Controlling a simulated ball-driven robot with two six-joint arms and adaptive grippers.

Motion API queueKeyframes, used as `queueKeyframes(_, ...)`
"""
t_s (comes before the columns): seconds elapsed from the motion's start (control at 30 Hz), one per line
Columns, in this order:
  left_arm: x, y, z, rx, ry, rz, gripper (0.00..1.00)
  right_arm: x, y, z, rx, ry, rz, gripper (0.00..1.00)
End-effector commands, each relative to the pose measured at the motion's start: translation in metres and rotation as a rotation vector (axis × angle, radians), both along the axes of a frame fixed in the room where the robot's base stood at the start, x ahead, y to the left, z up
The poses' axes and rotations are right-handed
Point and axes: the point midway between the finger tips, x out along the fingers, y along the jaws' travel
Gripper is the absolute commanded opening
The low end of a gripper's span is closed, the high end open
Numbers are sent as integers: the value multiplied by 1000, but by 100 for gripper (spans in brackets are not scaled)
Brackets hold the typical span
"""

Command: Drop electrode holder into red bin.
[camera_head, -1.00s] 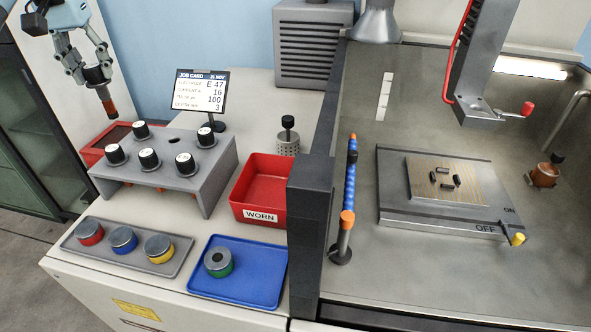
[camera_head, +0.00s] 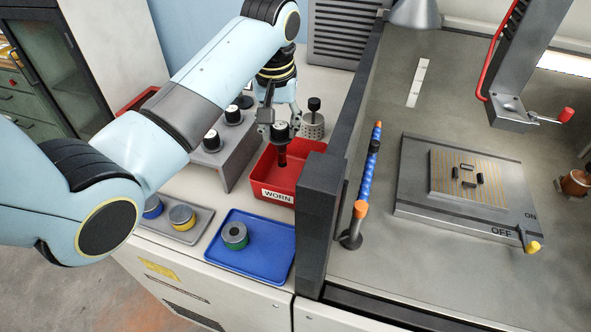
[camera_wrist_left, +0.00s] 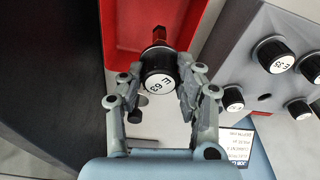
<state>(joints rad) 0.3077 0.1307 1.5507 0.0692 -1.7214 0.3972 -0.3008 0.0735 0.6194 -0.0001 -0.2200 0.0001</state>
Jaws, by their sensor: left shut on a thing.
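My left gripper (camera_head: 280,122) is shut on an electrode holder (camera_head: 282,134), which has a black round head and a dark reddish-brown lower end pointing down. The holder hangs upright over the red bin (camera_head: 261,167) labelled WORN, with its lower end overlapping the bin's opening in the head view; its exact height is hard to tell. In the left wrist view, the fingers (camera_wrist_left: 157,88) grip the black head (camera_wrist_left: 157,66), whose white label seems to read E 63. The red bin (camera_wrist_left: 118,30) is below it. My right gripper is not in view.
A grey rack (camera_head: 237,160) with several black-headed holders stands left of the bin, partly hidden by my arm. A perforated metal cup (camera_head: 312,126) with a black-topped piece is behind it. A dark post (camera_head: 316,215) borders it on the right. A blue tray (camera_head: 262,262) lies in front.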

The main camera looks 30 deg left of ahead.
Motion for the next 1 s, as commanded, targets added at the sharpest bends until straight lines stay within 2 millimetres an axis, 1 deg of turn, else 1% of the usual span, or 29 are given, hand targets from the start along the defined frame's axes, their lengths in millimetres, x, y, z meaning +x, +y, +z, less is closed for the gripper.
queueKeyframes(0.2,0,0,-27,-1,1,0,0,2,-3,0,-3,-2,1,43)
queueKeyframes(0.4,1,0,-45,-2,-1,0,0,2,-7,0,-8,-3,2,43)
queueKeyframes(0.53,1,0,-51,-2,-1,-1,0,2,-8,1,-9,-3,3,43)
queueKeyframes(0.77,1,0,-51,-1,-2,-1,0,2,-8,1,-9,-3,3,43)
queueKeyframes(0.8,1,0,-51,-1,-2,-1,35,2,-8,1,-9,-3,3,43)
queueKeyframes(1.0,1,0,-51,-1,0,-1,61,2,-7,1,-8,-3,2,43)
